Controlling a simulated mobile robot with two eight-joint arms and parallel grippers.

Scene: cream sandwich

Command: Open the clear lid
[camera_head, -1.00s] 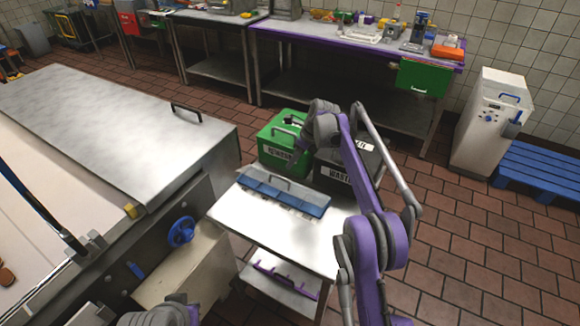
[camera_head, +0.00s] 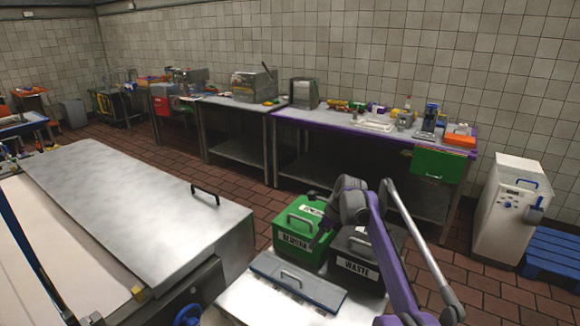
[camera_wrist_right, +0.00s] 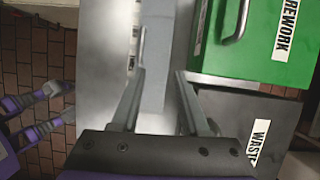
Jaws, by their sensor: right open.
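In the right wrist view, a pale grey strip that looks like the lid (camera_wrist_right: 155,60) runs up between my fingers. My right gripper (camera_wrist_right: 161,80) is open and empty above it. In the head view, my right arm reaches in front of the bins, and its fingers are hard to make out. My left gripper is out of view.
A green rework bin (camera_head: 318,252) and a dark waste bin (camera_head: 352,285) stand close behind and right of the lid. A large steel-topped machine (camera_head: 130,200) fills the left. A purple-edged bench (camera_head: 340,122) stands at the back.

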